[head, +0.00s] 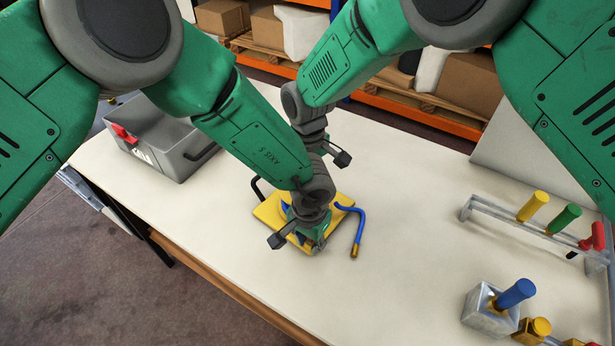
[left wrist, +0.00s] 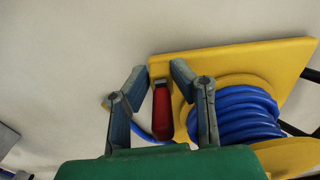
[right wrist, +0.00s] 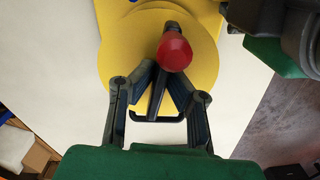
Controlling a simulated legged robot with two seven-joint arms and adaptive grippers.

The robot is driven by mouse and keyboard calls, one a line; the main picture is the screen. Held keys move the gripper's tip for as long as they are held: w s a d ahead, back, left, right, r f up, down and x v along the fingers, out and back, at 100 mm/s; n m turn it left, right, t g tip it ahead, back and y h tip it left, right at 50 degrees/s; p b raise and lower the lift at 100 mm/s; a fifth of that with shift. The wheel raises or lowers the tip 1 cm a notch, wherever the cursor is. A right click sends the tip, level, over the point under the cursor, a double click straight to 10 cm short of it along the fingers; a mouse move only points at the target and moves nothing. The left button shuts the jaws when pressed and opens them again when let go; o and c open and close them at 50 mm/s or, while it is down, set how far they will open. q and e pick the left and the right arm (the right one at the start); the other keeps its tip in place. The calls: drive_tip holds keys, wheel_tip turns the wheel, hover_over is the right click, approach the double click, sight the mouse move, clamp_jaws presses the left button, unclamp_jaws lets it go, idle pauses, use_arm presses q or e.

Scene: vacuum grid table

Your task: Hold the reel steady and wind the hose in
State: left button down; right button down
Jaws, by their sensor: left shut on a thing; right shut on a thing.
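The hose reel has a yellow base plate (head: 268,210) on the table, with my arms over it. Coiled blue hose (left wrist: 245,115) is on its drum in the left wrist view. A free length of hose (head: 360,222) ends in a brass tip on the table, right of the reel. My left gripper (left wrist: 160,72) is shut at the plate's edge with a red grip (left wrist: 162,110) between its fingers. My right gripper (right wrist: 160,75) is shut on the black crank with the red knob (right wrist: 175,52), over the yellow drum disc (right wrist: 125,60). The left arm hides the right gripper in the head view.
A rack (head: 500,220) with coloured handles and a metal holder (head: 488,312) with a blue handle stand at the right. The tabletop between the reel and these is clear.

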drive_tip(key=shift+w+d+r, duration=0.2)
drive_tip(key=shift+w+r, duration=0.05)
drive_tip(key=shift+w, duration=0.3)
drive_tip(key=c, duration=1.6)
unclamp_jaws()
drive_tip(key=shift+s+f, duration=0.1)
drive_tip(key=shift+s, duration=0.2)
wheel_tip(320, 180, up, 12)
drive_tip(key=shift+f, duration=0.1)
